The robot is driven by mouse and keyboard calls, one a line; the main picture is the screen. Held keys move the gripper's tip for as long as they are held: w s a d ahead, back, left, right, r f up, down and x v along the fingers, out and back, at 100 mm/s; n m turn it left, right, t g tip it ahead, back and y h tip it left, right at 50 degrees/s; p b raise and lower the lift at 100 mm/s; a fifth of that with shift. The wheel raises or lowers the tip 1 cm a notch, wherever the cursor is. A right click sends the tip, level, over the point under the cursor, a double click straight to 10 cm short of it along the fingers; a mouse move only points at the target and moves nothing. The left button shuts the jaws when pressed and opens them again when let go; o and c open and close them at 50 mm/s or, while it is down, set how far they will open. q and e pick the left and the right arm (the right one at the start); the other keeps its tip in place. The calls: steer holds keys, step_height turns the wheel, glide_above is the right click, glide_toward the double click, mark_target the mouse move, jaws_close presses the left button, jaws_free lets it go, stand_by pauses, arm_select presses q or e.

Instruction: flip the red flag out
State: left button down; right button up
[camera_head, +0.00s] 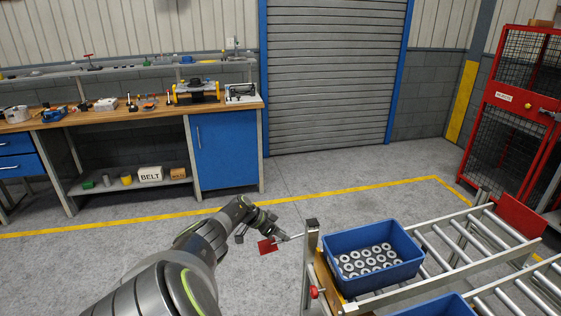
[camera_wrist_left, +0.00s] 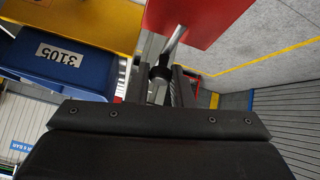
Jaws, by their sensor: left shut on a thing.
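The red flag (camera_head: 267,247) is a small flat plate on a thin metal rod (camera_head: 291,238), which runs to the post (camera_head: 312,240) at the conveyor's near left corner. The flag sticks out to the left of the post, over open floor. My left gripper (camera_head: 274,232) is at the flag, shut on its rod. In the left wrist view the red flag (camera_wrist_left: 200,16) fills the top middle, and the rod (camera_wrist_left: 174,42) runs down between the fingers of my left gripper (camera_wrist_left: 162,80). The exact contact is partly hidden. My right gripper is not in view.
A blue crate (camera_head: 334,256) of ring-shaped parts stands on the roller conveyor (camera_head: 458,240), right of the post. Another blue crate (camera_head: 440,308) is at the bottom edge. A red knob (camera_head: 314,292) sits below the post. The floor left of the conveyor is clear.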

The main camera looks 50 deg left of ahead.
mark_target(272, 243)
arm_select(q)
steer(key=shift+w+d+r, duration=0.15)
steer(key=shift+w+r, duration=0.05)
steer(key=shift+w, duration=0.1)
stand_by(0.4)
steer(key=c, duration=1.5)
jaws_free()
steer(key=shift+d, duration=0.1)
steer(key=shift+o, duration=1)
steer(key=shift+w, duration=0.1)
steer(key=shift+f, duration=0.1)
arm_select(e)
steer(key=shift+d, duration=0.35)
arm_select(q)
steer(key=shift+s+a, duration=0.2)
steer(key=shift+s, duration=0.2)
steer(key=p+v, duration=0.2)
steer(key=v, duration=1.5)
steer(key=shift+d, duration=0.3)
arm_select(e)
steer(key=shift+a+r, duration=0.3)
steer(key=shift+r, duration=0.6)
